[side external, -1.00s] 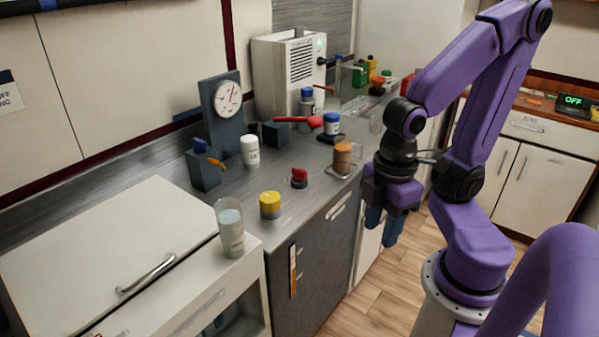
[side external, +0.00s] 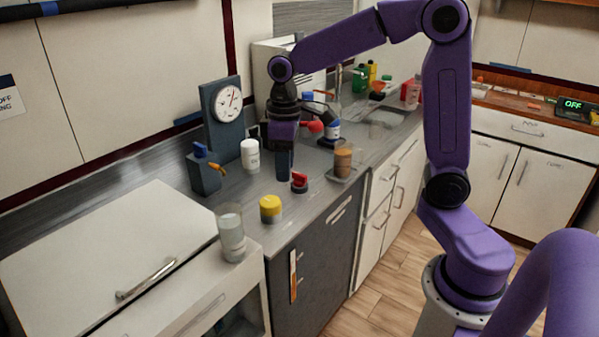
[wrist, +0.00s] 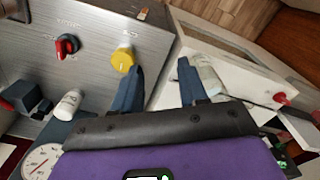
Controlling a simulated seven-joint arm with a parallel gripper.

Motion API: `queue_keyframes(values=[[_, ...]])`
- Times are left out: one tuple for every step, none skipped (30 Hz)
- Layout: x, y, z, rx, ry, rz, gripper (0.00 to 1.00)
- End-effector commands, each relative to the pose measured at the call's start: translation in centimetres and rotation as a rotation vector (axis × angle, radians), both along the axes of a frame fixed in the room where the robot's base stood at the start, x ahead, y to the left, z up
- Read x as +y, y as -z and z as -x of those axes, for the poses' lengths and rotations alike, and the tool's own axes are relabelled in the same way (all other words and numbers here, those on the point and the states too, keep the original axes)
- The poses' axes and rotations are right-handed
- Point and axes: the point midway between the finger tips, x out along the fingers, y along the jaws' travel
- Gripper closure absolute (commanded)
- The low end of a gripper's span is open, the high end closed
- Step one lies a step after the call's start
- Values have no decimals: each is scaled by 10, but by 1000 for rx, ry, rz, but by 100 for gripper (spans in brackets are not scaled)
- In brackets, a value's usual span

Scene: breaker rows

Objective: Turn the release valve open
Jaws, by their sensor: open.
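My gripper (side external: 283,176) is open and empty above the grey counter, between the white bottle and the red knob in the side view. In the wrist view its two blue fingers (wrist: 160,66) are apart with nothing between them. The red knob (side external: 299,182) and the yellow round knob (side external: 270,207) stand near the counter's front edge; the wrist view shows them as well, red (wrist: 66,46) and yellow (wrist: 122,59). A red lever (side external: 312,127) is partly hidden behind my arm. Labels are too small to tell which is the release valve.
A gauge panel (side external: 222,118) stands at the back. A white bottle (side external: 250,156), a glass of clear contents (side external: 230,232) and an amber jar (side external: 343,161) are close by. Bare counter lies between the yellow knob and the dark block.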

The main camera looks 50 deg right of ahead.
Motion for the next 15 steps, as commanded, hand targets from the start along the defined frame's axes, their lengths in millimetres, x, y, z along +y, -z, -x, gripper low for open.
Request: queue_keyframes(values=[[-12,0,-18,2,47,1,57],[-20,0,-27,3,70,1,57],[-30,-1,-39,4,104,2,57],[-39,-1,-48,3,129,2,57],[-48,-1,-56,4,152,2,57],[-60,-1,-66,5,185,2,57],[-70,0,-74,6,210,2,57],[-80,0,-81,6,235,2,57],[-94,1,-90,8,267,3,57],[-105,1,-96,9,291,3,57],[-117,2,-102,9,317,3,57],[-131,3,-108,10,348,4,57],[-142,3,-113,12,370,3,57],[-153,4,-116,12,392,3,57],[-167,5,-120,13,418,3,57]])
